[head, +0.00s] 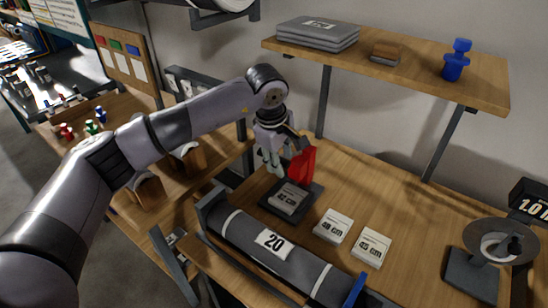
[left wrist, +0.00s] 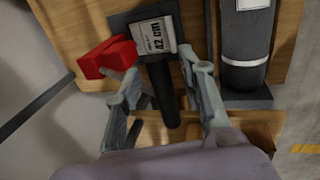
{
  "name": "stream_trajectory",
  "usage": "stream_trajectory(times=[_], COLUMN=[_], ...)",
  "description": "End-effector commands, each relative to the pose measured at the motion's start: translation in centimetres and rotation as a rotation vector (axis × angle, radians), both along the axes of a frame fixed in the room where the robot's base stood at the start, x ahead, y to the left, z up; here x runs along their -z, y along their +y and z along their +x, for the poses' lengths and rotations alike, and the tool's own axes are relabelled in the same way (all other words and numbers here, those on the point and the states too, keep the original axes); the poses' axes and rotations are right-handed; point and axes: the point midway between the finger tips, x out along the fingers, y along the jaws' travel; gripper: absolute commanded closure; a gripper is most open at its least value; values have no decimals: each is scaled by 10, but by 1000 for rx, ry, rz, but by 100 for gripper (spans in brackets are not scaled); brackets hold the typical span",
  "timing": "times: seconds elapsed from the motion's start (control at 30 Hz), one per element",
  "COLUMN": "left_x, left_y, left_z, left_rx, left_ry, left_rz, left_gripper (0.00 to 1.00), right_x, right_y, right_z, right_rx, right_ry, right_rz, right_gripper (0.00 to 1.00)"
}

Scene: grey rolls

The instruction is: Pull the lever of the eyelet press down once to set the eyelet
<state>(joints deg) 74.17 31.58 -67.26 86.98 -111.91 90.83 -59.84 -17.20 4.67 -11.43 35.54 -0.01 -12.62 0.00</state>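The eyelet press has a red body (head: 303,164) and a dark base plate (head: 271,209); the red part also shows in the left wrist view (left wrist: 106,57). A white card marked 42 cm (head: 287,199) lies on the base. My left gripper (head: 272,158) is above the press, beside the red part. In the left wrist view its two fingers (left wrist: 161,75) are apart, with a black rod-like lever (left wrist: 164,98) between them. A gap shows on the lever's right; contact at the left finger is unclear. In the head view the lever is hidden by my gripper. My right gripper is not visible.
White cards marked 48 cm (head: 333,227) and 45 cm (head: 371,247) lie right of the press. A grey roll labelled 20 (head: 300,265) lies in front. A shelf (head: 420,75) overhangs behind. A scale-like device (head: 480,270) stands at right.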

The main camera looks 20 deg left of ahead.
Motion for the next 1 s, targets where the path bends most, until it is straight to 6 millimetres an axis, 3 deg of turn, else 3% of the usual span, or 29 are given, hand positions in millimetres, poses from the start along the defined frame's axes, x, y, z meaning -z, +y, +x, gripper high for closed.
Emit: stream_trajectory(times=[0.5,1.0], left_x=[0,16], left_y=[0,3], left_z=[0,-7], left_rx=[0,-1], left_ry=[0,1], left_rz=[0,0], left_gripper=[93,93], right_x=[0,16], right_y=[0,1], right_z=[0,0], right_rx=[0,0], right_ry=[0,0], right_rz=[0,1], right_gripper=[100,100])
